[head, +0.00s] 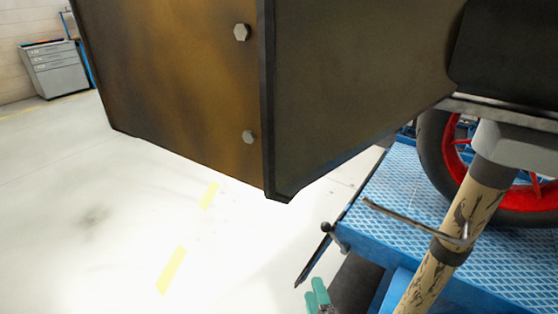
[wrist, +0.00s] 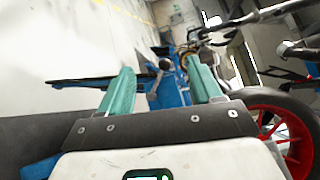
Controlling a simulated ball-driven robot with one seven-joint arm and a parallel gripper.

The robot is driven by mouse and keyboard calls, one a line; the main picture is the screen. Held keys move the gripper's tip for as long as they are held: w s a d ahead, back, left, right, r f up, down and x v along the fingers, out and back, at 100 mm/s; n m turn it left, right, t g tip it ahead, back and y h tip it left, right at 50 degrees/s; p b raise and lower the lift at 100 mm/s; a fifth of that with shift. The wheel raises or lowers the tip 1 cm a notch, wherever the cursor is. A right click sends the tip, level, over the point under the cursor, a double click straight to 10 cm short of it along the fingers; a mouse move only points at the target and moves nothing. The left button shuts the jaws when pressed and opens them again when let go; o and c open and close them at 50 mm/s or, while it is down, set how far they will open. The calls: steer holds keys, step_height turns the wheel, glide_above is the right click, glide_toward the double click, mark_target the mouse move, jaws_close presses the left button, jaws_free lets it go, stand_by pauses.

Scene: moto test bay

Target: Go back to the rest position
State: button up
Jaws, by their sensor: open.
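My gripper (head: 318,297) shows only as teal fingertips at the bottom edge of the head view, low in front of the blue lift platform. In the wrist view my gripper (wrist: 162,80) has its two teal fingers spread wide apart. No object is held between them. A blue part with a grey knob (wrist: 165,64) shows beyond the gap, apparently farther off. The rest of my arm is out of the head view.
A large brown-and-dark box (head: 180,85) with bolts fills the upper head view. At right are a red-rimmed wheel (head: 433,150), a blue platform (head: 392,205) and a worn tan tube (head: 455,225). A grey drawer cabinet (head: 55,70) stands far left. Pale floor is clear at left.

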steer(key=s+d+n+g+h, duration=0.1)
steer(key=s+d+n+g, duration=0.4)
steer(key=s, duration=0.6)
steer(key=s+d+n+g+h, duration=0.1)
steer(key=s+d+n+g, duration=0.5)
steer(key=s, duration=0.5)
steer(key=s+d+n+g+h, duration=0.1)
steer(key=s+d+n+g, duration=0.5)
steer(key=s, duration=0.5)
steer(key=shift+d+f+n, duration=0.4)
steer(key=shift+d+f, duration=0.05)
steer(key=shift+d, duration=0.3)
